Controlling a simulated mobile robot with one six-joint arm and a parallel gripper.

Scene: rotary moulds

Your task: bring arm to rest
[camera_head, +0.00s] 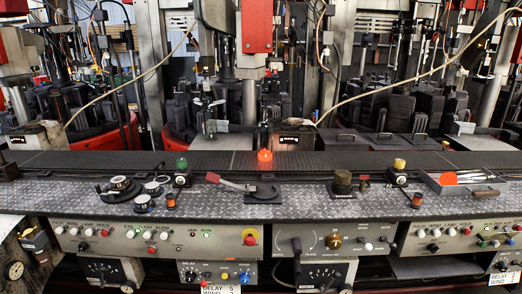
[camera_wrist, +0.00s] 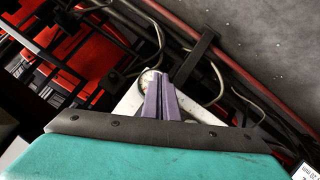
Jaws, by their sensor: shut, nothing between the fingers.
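My gripper (camera_wrist: 160,95) shows in the wrist view as two purple fingers lying together, shut with nothing between them. The fingers point up the picture, above a dark band and a teal surface at the bottom. Behind them are a pale plate, thin bent rods and dark framework, and I see no clear contact with any of these. My arm and gripper do not show in the head view, so their place over the bench cannot be told from it.
A long metal bench (camera_head: 330,207) with control panels (camera_head: 160,238) crosses the head view. On it are a lever (camera_head: 232,183), a round black part (camera_head: 120,188) and a red tray (camera_head: 445,185). An orange glowing piece (camera_head: 265,155) stands on the dark conveyor (camera_head: 215,160). Moulding machines stand behind.

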